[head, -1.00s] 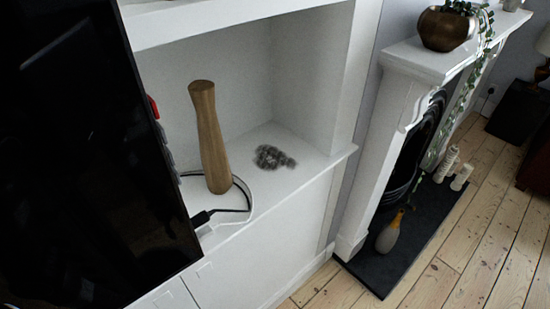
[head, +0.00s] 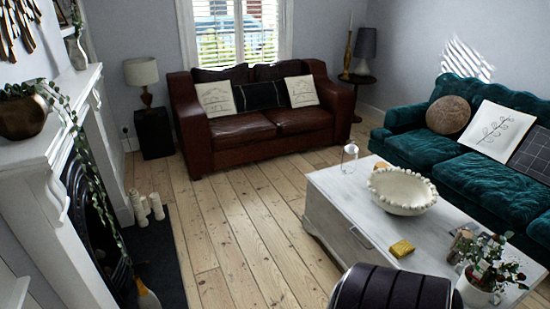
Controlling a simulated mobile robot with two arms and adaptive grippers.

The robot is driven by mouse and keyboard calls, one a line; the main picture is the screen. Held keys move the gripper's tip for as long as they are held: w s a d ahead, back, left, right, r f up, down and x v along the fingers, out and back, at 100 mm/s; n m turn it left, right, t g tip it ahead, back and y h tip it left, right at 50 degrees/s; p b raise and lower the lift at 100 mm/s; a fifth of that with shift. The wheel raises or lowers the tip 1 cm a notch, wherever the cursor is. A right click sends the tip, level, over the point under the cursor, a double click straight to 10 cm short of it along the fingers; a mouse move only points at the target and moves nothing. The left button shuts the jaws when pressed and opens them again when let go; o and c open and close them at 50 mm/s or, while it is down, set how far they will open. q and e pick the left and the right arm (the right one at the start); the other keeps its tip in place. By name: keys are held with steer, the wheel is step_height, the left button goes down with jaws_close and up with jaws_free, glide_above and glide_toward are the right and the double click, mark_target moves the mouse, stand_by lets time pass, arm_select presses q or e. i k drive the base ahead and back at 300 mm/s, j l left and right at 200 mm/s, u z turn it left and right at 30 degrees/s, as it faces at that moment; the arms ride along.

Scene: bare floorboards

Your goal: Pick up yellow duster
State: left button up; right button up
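A small yellow folded or block-like thing (head: 401,248), which looks like the yellow duster, lies on the near part of the white coffee table (head: 335,200) at the right of the head view. It lies in front of a white bowl with a beaded rim (head: 403,190), apart from it. Neither of my grippers shows in the view.
A potted plant (head: 482,265) stands on the table's near right. A glass (head: 349,158) stands at its far end. A brown sofa (head: 253,118) is at the back, a teal sofa (head: 425,148) at right, a fireplace (head: 75,165) at left. Floorboards (head: 240,225) between are clear.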

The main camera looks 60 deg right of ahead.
mark_target(403, 249)
steer(key=z, duration=2.95)
steer(key=i+l, duration=0.3)
steer(key=i+z, duration=0.05)
